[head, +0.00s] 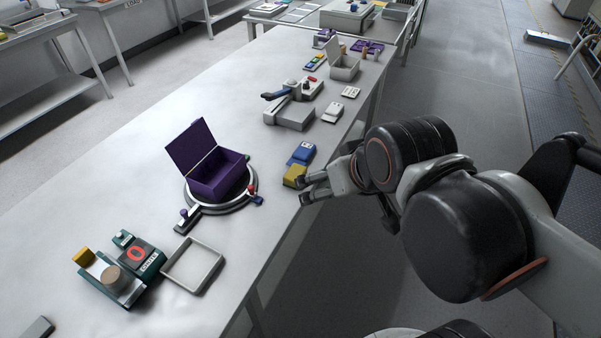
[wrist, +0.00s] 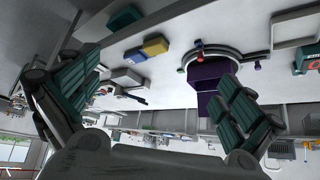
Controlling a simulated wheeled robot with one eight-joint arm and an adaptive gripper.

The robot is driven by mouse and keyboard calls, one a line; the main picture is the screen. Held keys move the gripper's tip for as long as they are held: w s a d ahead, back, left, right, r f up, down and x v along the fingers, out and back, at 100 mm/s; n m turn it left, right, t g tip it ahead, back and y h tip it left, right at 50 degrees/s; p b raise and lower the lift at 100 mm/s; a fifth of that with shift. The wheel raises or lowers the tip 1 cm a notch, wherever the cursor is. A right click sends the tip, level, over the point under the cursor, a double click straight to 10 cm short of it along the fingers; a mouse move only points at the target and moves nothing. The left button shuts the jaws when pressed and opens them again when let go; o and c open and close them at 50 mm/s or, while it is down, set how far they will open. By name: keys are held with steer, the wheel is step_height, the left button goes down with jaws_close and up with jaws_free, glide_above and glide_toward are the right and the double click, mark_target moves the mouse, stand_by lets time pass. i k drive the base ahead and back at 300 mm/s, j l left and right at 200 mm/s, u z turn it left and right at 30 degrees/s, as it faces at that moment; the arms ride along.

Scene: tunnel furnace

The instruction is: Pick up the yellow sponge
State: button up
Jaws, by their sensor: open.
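The yellow sponge (head: 294,176) lies on the long white table near its right edge, close by a blue block (head: 302,153). It also shows in the wrist view (wrist: 155,46), beyond the fingers and between them. My gripper (head: 305,187) is open at the table edge, just right of the sponge in the head view. In the wrist view its two green-padded fingers (wrist: 158,90) are spread wide with nothing between them. I cannot tell whether a finger touches the sponge.
An open purple box (head: 217,176) stands on a round turntable left of the sponge. A grey clamp device (head: 291,112) stands farther back. A shallow tray (head: 192,265), a green scale (head: 128,272) and a smaller yellow block (head: 83,256) are nearer. Bare table lies left of the sponge.

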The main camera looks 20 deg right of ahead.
mark_target(295, 169)
steer(key=u, duration=2.25)
steer(key=z, duration=2.25)
steer(key=i+l+u, duration=0.3)
steer(key=i+l, duration=0.05)
steer(key=l, duration=0.1)
